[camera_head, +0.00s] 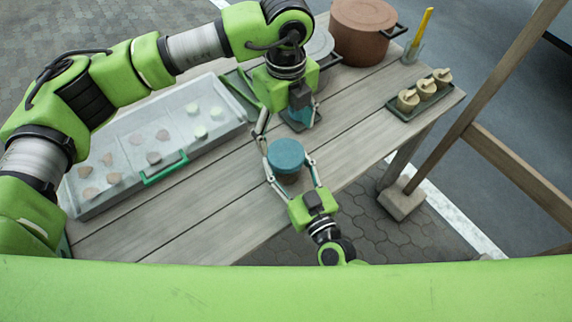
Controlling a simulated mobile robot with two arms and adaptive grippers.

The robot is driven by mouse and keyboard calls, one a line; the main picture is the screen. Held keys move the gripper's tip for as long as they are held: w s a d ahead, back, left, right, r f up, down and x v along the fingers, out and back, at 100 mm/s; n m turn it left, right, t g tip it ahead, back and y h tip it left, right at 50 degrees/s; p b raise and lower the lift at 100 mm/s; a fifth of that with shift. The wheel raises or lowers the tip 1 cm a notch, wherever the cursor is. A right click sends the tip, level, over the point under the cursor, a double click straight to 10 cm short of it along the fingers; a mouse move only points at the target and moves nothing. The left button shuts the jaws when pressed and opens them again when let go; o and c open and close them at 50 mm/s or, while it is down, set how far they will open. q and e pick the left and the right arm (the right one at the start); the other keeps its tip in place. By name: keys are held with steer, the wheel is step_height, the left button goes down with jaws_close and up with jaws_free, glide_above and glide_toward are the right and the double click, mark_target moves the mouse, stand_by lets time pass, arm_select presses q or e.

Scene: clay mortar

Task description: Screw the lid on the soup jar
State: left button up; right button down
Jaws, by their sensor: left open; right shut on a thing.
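A round teal lid (286,153) sits on top of the soup jar (288,178), near the table's front edge. Only a little of the jar's side shows below it. My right gripper (289,164) comes from the front edge, with one finger on each side of the jar, and is shut on it. My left gripper (288,139) hangs from above, just behind the lid, open and empty, its fingers spread wide. I cannot tell from this view whether a left fingertip touches the lid, or whether the lid sits tight.
A divided tray (215,143) with several small pieces and green handles lies left on the wooden table (205,208). A brown pot (362,38) stands at the back, a grey pot (322,42) partly hidden beside it. A dark tray (422,102) with three small pots stands right.

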mark_target(286, 152)
arm_select(q)
steer(key=shift+f, duration=4)
